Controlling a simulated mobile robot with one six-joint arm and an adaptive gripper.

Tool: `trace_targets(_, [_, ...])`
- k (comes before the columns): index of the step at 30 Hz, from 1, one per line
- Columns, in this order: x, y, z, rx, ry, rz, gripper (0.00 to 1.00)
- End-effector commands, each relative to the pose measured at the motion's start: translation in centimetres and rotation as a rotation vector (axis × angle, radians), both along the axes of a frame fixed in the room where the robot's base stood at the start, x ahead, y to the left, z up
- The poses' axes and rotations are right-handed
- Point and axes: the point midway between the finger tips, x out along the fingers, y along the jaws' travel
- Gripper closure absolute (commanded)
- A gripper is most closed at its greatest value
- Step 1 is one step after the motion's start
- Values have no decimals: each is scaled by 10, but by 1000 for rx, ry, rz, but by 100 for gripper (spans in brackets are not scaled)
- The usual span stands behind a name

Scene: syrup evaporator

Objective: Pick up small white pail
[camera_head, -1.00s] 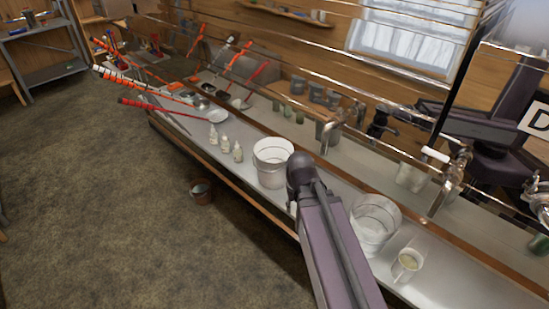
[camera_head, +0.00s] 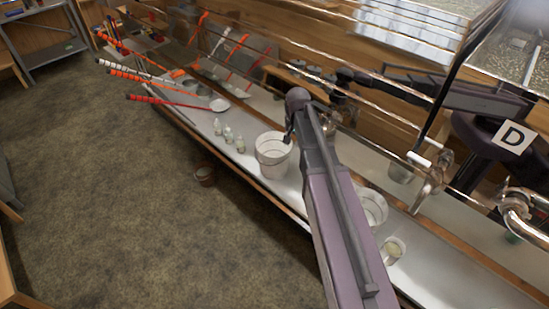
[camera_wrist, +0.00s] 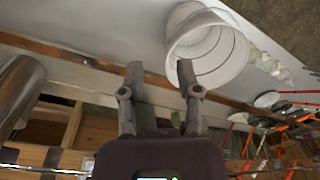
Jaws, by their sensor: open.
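The small white pail (camera_head: 273,157) stands upright on the metal bench, close to its front edge. In the wrist view the white pail (camera_wrist: 212,50) is above and right of centre, its open mouth partly turned toward the camera. My gripper (camera_wrist: 160,70) is open and empty. Its right fingertip overlaps the pail's rim in the picture, and I cannot tell whether they touch. The left fingertip is over the bench, outside the pail. In the head view my arm hides most of the gripper, just right of the pail.
A second pale pail (camera_head: 374,207), partly hidden by my arm, and a mug (camera_head: 392,249) stand farther right. Small bottles (camera_head: 229,135) and red-handled tools (camera_head: 165,101) lie to the left. Metal pipes (camera_head: 380,113) run above the bench.

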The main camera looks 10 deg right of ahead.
Motion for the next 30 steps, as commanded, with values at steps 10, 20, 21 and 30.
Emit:
trace_targets(10, [63, -16, 0, 25, 16, -177, 56])
trace_targets(20, [65, -17, 0, 27, 17, -191, 56])
trace_targets(21, [65, -17, 0, 27, 17, -191, 56])
trace_targets(30, [65, -17, -8, 27, 17, -190, 56])
